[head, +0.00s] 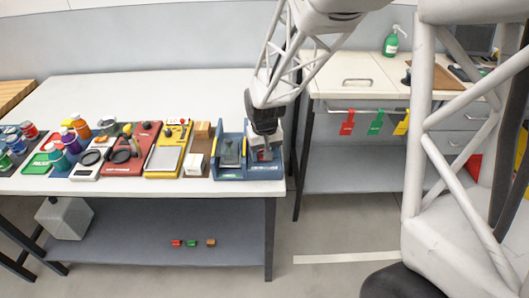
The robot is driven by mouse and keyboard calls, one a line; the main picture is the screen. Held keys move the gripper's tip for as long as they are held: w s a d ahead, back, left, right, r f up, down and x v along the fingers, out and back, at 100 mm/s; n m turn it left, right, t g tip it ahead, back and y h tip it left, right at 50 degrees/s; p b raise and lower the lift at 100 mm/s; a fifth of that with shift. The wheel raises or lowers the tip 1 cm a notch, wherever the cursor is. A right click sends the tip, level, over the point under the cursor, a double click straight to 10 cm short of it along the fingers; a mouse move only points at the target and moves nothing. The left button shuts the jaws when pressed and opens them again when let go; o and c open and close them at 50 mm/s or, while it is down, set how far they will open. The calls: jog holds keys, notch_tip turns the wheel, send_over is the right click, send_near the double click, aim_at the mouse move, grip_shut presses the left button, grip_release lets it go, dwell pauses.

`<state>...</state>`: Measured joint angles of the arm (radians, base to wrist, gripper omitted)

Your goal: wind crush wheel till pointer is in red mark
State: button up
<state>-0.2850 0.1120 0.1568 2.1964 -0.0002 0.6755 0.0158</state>
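A blue device (232,173) stands at the right end of the white table, with a dark grey part in its middle. It looks like the crush machine, but I cannot make out its wheel, pointer or red mark clearly. My gripper (264,149) points down over the right side of this device, close to or touching it. The gripper and wrist cover that side, so what lies between the fingers is hidden. Whether the gripper is open or shut does not show.
Left of the blue device are a brown board (198,161), a yellow device (167,159), a red device (131,155) and several colored cans. The table's front edge is close. A second counter (345,75) with hanging tags stands right. The table's back is clear.

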jog(key=shift+r, duration=0.15)
jog(key=shift+r, duration=3.75)
jog(key=shift+s+d+r, duration=0.2)
jog(key=shift+d+r, duration=0.1)
jog(key=s+d+r+m+t, duration=0.1)
jog(key=s+d+r, duration=0.3)
jog(key=s, duration=0.5)
jog(key=s+d+r+m, duration=0.1)
jog(key=s+d+r, duration=0.2)
jog(key=s+d, duration=0.4)
jog(key=s+d+r+m+t, duration=0.1)
jog(key=s+d+r, duration=0.3)
jog(key=s, duration=0.8)
jog(key=shift+d+r+t, duration=0.3)
jog(key=shift+d, duration=0.6)
